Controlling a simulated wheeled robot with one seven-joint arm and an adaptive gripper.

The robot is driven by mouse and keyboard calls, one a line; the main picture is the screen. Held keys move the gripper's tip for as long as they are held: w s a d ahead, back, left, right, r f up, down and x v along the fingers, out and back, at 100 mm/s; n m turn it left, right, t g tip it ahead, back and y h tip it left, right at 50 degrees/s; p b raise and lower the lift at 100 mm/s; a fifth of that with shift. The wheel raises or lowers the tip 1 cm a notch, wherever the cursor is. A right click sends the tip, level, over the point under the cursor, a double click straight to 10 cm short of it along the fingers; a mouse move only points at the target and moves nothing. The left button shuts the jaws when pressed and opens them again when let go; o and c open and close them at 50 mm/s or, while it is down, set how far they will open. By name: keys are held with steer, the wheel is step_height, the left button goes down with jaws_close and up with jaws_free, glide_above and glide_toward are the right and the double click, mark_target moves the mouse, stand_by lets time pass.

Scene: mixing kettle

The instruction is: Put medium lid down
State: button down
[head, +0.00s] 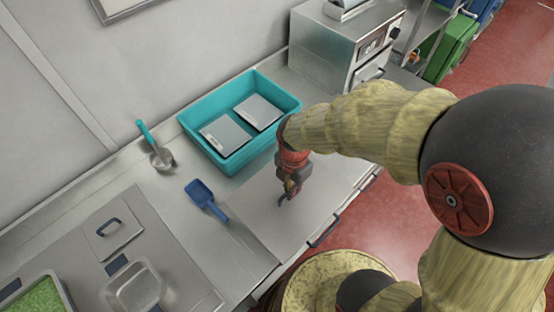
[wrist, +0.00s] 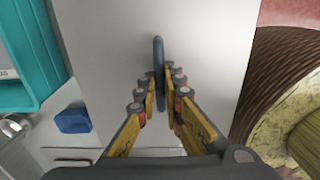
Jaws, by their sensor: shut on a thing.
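The medium lid (head: 315,212) is a flat metal plate, seen level in the head view at the counter's front edge, right of the blue scoop. In the wrist view the lid (wrist: 215,60) fills the middle, with its dark blue handle (wrist: 159,70) upright between the fingers. My gripper (head: 287,196) points down over the lid and is shut on that handle; the wrist view shows a finger on each side of the handle (wrist: 160,110). Whether the lid rests on the counter or hangs just above it, I cannot tell.
A teal bin (head: 184,121) with two metal-topped items stands behind the lid. A blue scoop (head: 205,198) and a teal-handled metal scoop (head: 161,158) lie left of it. A smaller handled lid (head: 112,235) and a metal pan (head: 134,289) are at the left. A steel machine (head: 330,50) stands at the back.

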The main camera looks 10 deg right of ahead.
steer(key=w+d+f, duration=0.1)
steer(key=w, duration=0.1)
steer(key=w+d+f, duration=0.2)
steer(key=w, duration=0.1)
steer(key=w+d+f, duration=0.1)
steer(key=w+d, duration=0.1)
steer(key=shift+w+d+f, duration=0.2)
steer(key=shift+w, duration=0.1)
steer(key=shift+w+d+f+b, duration=0.2)
steer(key=shift+w+d+f, duration=0.2)
steer(key=shift+w+f, duration=0.4)
steer(key=shift+w+d+f+b, duration=0.15)
steer(key=shift+w+d+f, duration=0.3)
steer(key=shift+f, duration=0.6)
steer(key=shift+w+d+f+b, duration=0.2)
steer(key=shift+w+d+f, duration=0.2)
steer(key=shift+w+f, duration=0.4)
steer(key=shift+s+f, duration=0.15)
steer(key=shift+f, duration=1.4)
steer(key=shift+f, duration=0.15)
steer(key=c, duration=1.9)
jaws_free()
